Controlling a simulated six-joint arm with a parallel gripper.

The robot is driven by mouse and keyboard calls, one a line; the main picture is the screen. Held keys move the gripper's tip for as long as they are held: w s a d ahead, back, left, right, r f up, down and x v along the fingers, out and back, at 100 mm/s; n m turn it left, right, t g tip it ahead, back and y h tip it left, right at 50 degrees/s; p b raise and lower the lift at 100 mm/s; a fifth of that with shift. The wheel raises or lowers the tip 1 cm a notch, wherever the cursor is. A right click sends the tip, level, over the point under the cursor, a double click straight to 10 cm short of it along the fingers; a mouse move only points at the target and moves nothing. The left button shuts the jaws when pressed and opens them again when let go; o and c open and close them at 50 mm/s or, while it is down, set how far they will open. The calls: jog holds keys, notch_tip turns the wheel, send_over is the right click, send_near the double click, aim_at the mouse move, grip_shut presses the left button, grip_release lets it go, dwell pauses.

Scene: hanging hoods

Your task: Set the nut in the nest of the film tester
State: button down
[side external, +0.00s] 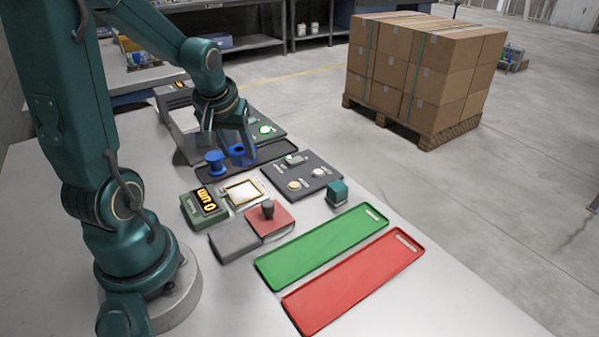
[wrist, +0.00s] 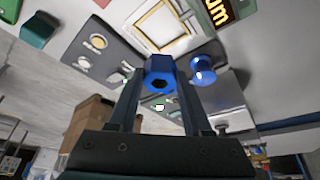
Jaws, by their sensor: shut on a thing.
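My gripper (side external: 237,141) is shut on a blue nut (side external: 238,154), over or at the dark tray (side external: 272,155). In the wrist view the nut (wrist: 158,66) sits between the fingertips (wrist: 160,76), its dark hole facing the camera. Whether it touches the tray is unclear. The film tester has a green display box (side external: 203,207) reading in um. Beside it lies a pale square plate with a gold frame (side external: 245,193), seemingly the nest, and it looks empty. The framed plate also shows in the wrist view (wrist: 163,27).
A blue spool (side external: 214,163) stands close left of the nut. Nearby are a button panel (side external: 301,175), a teal block (side external: 337,192), a red base with a dark knob (side external: 267,211) and a grey block (side external: 233,240). Green (side external: 322,246) and red (side external: 353,280) trays lie empty in front.

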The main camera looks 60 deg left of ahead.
jog(key=shift+s+d+r, duration=0.1)
jog(key=shift+s+d, duration=0.25)
jog(key=shift+s, duration=0.05)
jog(key=shift+s+d+r, duration=0.1)
jog(key=shift+r, duration=0.1)
jog(key=shift+f, duration=2.95)
grip_release()
